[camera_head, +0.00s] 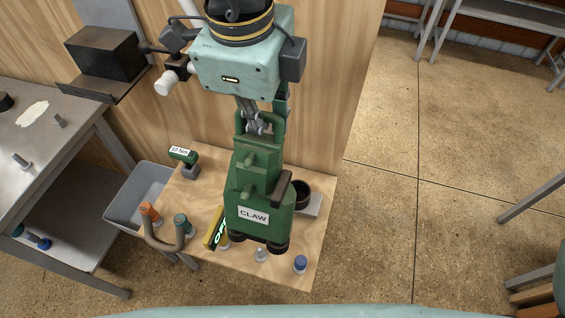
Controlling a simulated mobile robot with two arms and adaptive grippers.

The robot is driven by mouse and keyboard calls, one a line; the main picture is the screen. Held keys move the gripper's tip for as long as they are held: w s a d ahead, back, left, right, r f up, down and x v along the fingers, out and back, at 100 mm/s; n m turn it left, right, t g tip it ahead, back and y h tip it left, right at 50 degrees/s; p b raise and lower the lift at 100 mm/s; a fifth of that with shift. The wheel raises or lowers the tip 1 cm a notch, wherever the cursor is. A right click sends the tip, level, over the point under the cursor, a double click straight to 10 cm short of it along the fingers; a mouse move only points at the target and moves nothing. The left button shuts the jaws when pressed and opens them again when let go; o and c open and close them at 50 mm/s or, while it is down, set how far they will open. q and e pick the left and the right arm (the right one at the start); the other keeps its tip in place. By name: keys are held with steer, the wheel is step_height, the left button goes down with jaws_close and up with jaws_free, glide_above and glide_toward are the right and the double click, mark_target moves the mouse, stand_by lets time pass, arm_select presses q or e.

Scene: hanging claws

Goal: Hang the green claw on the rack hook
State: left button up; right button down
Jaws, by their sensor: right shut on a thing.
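The green claw (253,214) is a dark green tool with a white CLAW label, a looped handle at its top and dark round feet below. My left gripper is not in view. I cannot make out a rack hook in this view.
The wooden table (205,262) carries a green tool (184,155), a curved handle with orange and teal ends (165,238), a yellow-black OFF block (216,230) and a dark cup (303,191). A grey bin (122,204) and metal bench (55,150) stand left.

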mark_target(254, 147)
steer(key=shift+s+a+b, duration=0.25)
steer(key=shift+s+b, duration=0.05)
steer(key=shift+s, duration=0.4)
steer(key=shift+s+a+b, duration=0.2)
steer(key=shift+s+b, duration=0.05)
steer(key=shift+s, duration=0.4)
steer(key=shift+s+a, duration=0.1)
steer(key=shift+s, duration=0.25)
steer(key=c, duration=2.5)
jaws_free()
